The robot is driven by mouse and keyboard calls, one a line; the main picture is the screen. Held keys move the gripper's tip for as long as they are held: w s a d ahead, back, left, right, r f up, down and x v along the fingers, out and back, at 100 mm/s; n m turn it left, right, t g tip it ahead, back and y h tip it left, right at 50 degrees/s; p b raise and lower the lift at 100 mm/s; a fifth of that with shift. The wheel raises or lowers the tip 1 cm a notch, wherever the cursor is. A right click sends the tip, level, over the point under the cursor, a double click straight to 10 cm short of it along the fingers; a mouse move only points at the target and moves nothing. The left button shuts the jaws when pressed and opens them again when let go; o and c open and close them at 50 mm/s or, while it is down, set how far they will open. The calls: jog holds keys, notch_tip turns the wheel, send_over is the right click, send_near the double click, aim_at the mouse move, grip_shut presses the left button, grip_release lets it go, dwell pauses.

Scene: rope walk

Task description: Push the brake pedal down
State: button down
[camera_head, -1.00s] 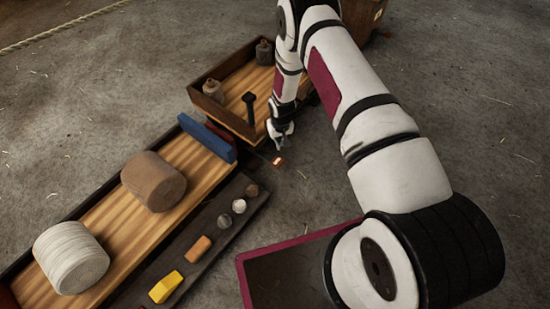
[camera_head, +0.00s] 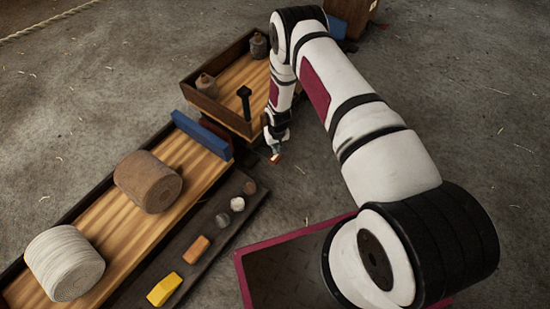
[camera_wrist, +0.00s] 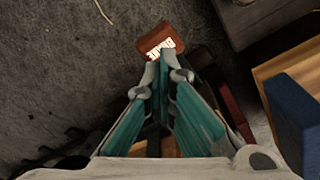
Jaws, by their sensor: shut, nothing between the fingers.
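The brake pedal is a small red-brown pad with a white marking (camera_head: 276,159), low beside the wooden bench. In the wrist view the pedal (camera_wrist: 156,36) lies just beyond my fingertips, its white marking partly behind them. My gripper (camera_head: 274,148) is shut and empty, pointing down at the pedal. In the wrist view the teal fingers of my gripper (camera_wrist: 159,59) meet at the near edge of the pedal's marking. I cannot tell whether they touch it. The pedal's arm is mostly hidden by my fingers.
A wooden tray (camera_head: 213,107) with dark weights and a black post (camera_head: 244,103) stands behind my gripper. A blue block (camera_head: 201,136) and rope spools lie on the long bench at left. A dark strip holds several small pieces. Open floor lies to the right.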

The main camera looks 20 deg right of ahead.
aim_at(276, 158)
jog(key=shift+w+f+b, duration=0.15)
jog(key=shift+f+b, duration=0.65)
jog(key=shift+f, duration=0.6)
jog(key=shift+w+f+b, duration=0.1)
jog(key=shift+f+b, duration=0.7)
jog(key=shift+f, duration=0.6)
notch_tip(276, 158, down, 4)
jog(key=b, duration=0.4)
jog(key=shift+f, duration=0.2)
jog(key=s+p, duration=0.1)
jog(key=s+r, duration=0.1)
jog(key=s, duration=0.1)
jog(key=shift+p, duration=0.35)
